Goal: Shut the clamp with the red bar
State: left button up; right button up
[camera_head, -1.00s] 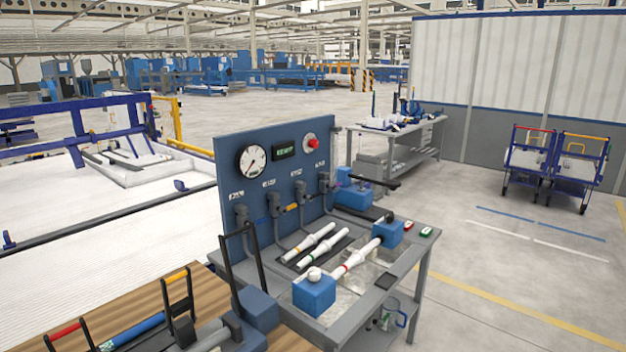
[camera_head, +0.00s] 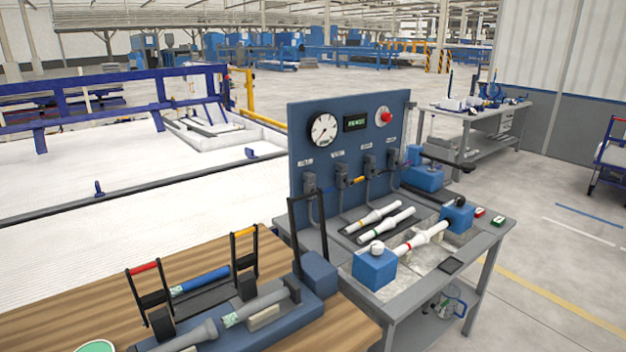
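The clamp with the red bar (camera_head: 146,267) stands at the lower left, on the wooden table (camera_head: 70,310). Its black U-shaped handle is raised and leans slightly, with the red bar at the top. A similar clamp with a yellow bar (camera_head: 243,231) stands to its right, also raised. A blue pipe (camera_head: 200,281) lies between the two handles. A grey pipe (camera_head: 184,340) lies in front of the red-bar clamp, on a blue base. Neither of my grippers is in view.
A grey workbench (camera_head: 492,240) with a blue gauge panel (camera_head: 345,125) stands right of the wooden table. White pipes (camera_head: 386,225) and blue blocks (camera_head: 375,268) sit on it. A tall black handle (camera_head: 322,215) rises between the tables. Open floor lies at the right.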

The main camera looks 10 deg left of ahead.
aim_at(145, 303)
jog(key=u, duration=1.35)
jog(key=i+l+u, duration=0.15)
jog(key=l, duration=0.2)
jog(key=i+l+u, duration=0.15)
jog(key=l, duration=0.25)
jog(key=i, duration=0.05)
